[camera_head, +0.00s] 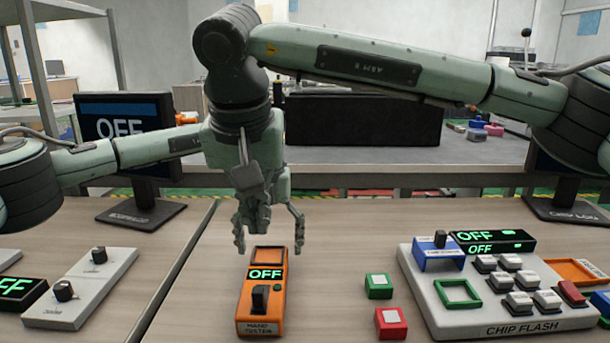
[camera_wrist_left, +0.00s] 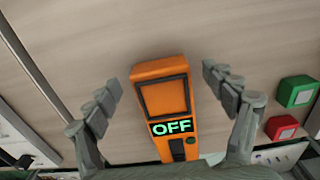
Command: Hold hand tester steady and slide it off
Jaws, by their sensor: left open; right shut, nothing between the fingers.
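The orange hand tester (camera_head: 276,307) lies on the table in front of me. Its lit display reads OFF, and a dark switch (camera_head: 260,297) stands on its lower half. My left gripper (camera_head: 269,236) is open just above the tester's far end. In the left wrist view the tester (camera_wrist_left: 144,70) lies between the spread fingers of this gripper (camera_wrist_left: 162,78), with a gap on both sides. My right gripper (camera_head: 248,180) is shut and empty, just above the left gripper, and it partly covers the left wrist.
A white CHIP FLASH panel (camera_head: 470,329) with several buttons stands to the right. A green block (camera_head: 379,287) and a red block (camera_head: 391,324) lie between it and the tester. Panels with black knobs (camera_head: 85,285) are at the left. Monitors (camera_head: 125,118) stand behind.

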